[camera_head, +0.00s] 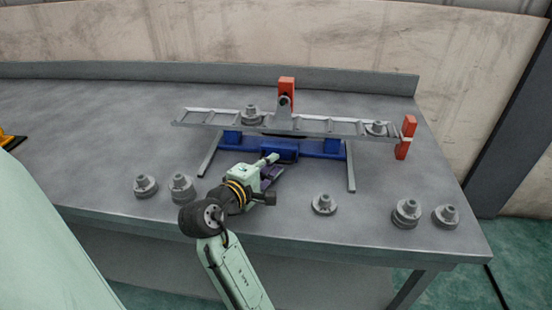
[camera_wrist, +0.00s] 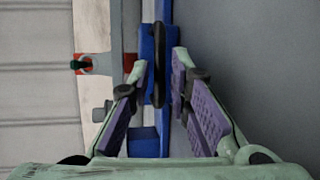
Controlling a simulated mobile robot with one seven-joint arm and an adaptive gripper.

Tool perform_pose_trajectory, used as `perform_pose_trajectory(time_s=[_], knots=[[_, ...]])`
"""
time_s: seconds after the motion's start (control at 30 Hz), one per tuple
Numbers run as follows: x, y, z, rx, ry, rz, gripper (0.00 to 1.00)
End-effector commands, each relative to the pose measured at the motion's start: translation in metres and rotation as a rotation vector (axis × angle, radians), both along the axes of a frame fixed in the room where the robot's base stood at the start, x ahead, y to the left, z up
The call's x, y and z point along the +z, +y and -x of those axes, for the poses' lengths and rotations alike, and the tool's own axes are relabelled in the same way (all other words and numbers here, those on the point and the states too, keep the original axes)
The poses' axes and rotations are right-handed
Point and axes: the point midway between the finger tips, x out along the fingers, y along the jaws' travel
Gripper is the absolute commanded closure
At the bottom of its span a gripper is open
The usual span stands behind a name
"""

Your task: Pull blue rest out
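The blue rest (camera_head: 321,148) is a long blue bar with a blue middle block, under the grey ladder-like rack (camera_head: 330,125) on the bench. In the wrist view, the blue rest (camera_wrist: 148,145) runs up the picture and carries a black handle (camera_wrist: 158,62). My gripper (camera_head: 273,165) is at the front of the middle block. In the wrist view, my gripper (camera_wrist: 161,65) has its purple-padded fingers apart, one on each side of the handle. A gap shows beside the handle, and firm contact cannot be made out. In the head view my gripper partly hides the block's front.
Grey stepped parts stand on the bench (camera_head: 90,115), two at left (camera_head: 181,188), one at front middle (camera_head: 323,205) and two at right (camera_head: 406,213). Two more sit on the rack. Red blocks (camera_head: 406,138) mark its right end and back.

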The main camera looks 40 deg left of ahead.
Motion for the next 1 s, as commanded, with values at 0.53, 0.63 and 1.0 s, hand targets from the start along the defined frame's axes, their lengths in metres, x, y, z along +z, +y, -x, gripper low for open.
perform_pose_trajectory(time_s=[0.53,0.63,1.0], knots=[[-0.005,0.004,-0.026,0.001,-0.001,-0.001,0.82],[-0.005,0.004,-0.026,0.001,-0.001,-0.001,0.88],[-0.005,0.004,-0.026,0.001,-0.001,-0.001,1.00]])
